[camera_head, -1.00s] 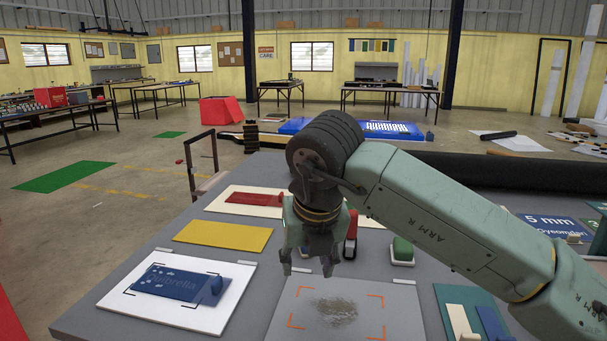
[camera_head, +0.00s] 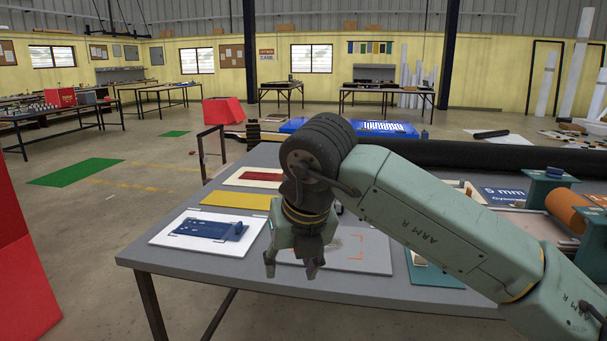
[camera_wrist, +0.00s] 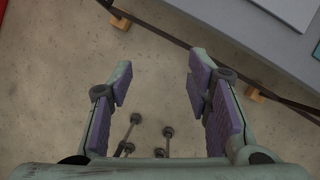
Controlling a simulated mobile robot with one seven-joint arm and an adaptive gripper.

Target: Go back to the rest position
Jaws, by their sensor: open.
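My gripper (camera_head: 291,268) hangs pointing down in the head view, just in front of the near edge of the grey table (camera_head: 190,266). It is open and empty. In the wrist view my gripper (camera_wrist: 160,85) has its purple-padded fingers spread apart with bare concrete floor (camera_wrist: 60,50) between and beyond them. The table's edge (camera_wrist: 255,35) crosses the upper right of that view. My arm hides part of the table's right side.
On the table lie a white board with a blue plate (camera_head: 205,230), a yellow sheet (camera_head: 238,200), a red plate (camera_head: 262,176) and a grey board with orange corner marks (camera_head: 375,262). A red object (camera_head: 22,270) stands at the left. Floor in front of the table is clear.

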